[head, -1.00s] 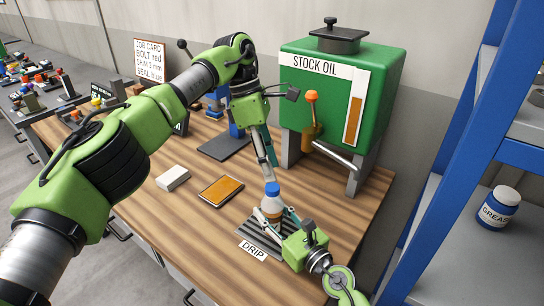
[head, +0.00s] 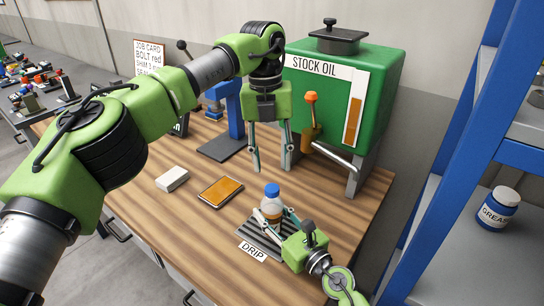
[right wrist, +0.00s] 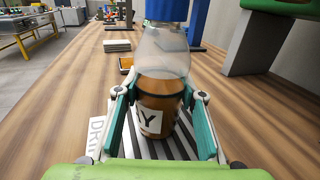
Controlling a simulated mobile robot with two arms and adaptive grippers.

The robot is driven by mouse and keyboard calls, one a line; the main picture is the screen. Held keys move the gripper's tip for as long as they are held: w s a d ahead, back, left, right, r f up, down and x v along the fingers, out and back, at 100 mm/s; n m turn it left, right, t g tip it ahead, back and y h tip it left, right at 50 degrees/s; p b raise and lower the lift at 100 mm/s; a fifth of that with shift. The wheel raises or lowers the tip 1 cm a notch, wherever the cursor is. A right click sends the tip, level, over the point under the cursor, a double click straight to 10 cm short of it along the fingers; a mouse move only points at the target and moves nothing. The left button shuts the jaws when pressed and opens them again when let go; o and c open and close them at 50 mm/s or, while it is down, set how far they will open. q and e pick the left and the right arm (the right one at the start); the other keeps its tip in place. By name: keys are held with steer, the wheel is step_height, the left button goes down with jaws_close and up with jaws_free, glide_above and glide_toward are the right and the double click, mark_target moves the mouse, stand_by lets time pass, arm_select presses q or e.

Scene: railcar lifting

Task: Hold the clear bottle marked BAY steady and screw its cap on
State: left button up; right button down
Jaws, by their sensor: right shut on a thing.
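The clear bottle (head: 271,207) stands upright on the drip grille, with amber liquid in its lower part. Its white label shows a "Y" in the right wrist view (right wrist: 151,121); the rest of the word is hidden. The blue cap (head: 272,190) sits on the bottle's neck; its lower part also shows in the right wrist view (right wrist: 167,10). My right gripper (head: 275,215) is shut on the bottle's lower body, one finger on each side. My left gripper (head: 271,168) is above and behind the cap, its fingers spread and empty, pointing down.
The green stock oil tank (head: 375,110), with an orange-knobbed tap (head: 311,120), stands behind the bottle on the right. An amber-topped tray (head: 221,192) and a white block (head: 172,179) lie to the left. A blue stand (head: 236,122) is behind. A DRIP label (head: 253,250) fronts the grille.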

mark_target(272, 188)
arm_select(q)
steer(key=n, duration=0.6)
steer(key=shift+s+r+n+t+y, duration=0.1)
steer(key=shift+r+n+t+y, duration=0.2)
steer(key=shift+y, duration=0.1)
steer(key=shift+f, duration=0.15)
steer(key=shift+f, duration=3.95)
steer(key=shift+c, duration=0.3)
